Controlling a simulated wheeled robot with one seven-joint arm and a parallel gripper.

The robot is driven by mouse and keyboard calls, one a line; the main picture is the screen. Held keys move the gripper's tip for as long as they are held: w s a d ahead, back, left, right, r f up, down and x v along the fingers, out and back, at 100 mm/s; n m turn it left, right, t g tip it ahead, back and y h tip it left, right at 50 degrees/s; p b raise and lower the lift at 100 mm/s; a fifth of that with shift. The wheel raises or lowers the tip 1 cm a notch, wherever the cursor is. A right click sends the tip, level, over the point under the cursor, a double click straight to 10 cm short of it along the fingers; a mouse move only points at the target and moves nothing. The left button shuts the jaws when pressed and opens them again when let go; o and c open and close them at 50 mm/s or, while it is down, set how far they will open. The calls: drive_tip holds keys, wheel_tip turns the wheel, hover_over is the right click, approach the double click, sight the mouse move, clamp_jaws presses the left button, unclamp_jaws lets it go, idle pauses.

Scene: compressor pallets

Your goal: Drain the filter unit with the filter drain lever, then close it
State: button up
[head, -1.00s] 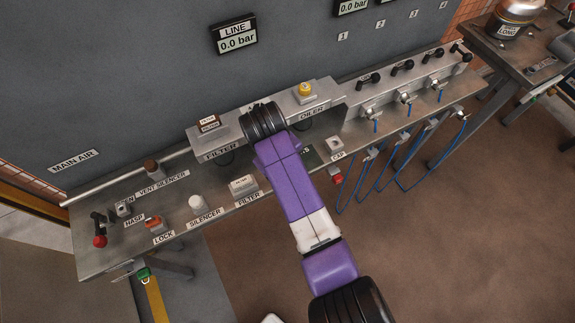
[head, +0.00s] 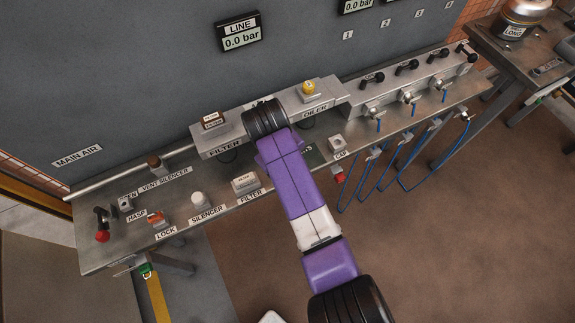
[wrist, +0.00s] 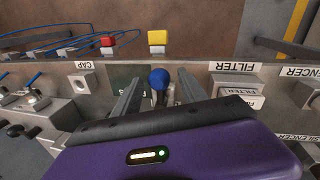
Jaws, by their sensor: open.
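The filter unit (head: 218,137) is a grey block on the bench against the wall, labelled FILTER, in the head view. A lever with a blue ball knob (wrist: 159,78) shows in the wrist view; I take it as the filter drain lever, though no label on it is readable. My gripper (wrist: 160,84) is open, with one finger on each side of the blue knob and visible gaps between; contact cannot be seen. In the head view my purple arm hides the gripper and this knob.
The oiler block (head: 315,97) stands right of the filter unit. A cap holder (head: 337,143), a FILTER-labelled holder (head: 244,183) and a silencer (head: 199,201) sit along the bench. Blue hoses (head: 400,180) hang at the right. A line display (head: 240,37) reads 0.0 bar.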

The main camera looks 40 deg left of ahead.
wheel_tip(320, 180, up, 8)
drive_tip(key=s, duration=0.1)
drive_tip(key=shift+s+a+f+b, duration=0.15)
drive_tip(key=shift+s+f+b, duration=0.1)
drive_tip(key=shift+b, duration=0.15)
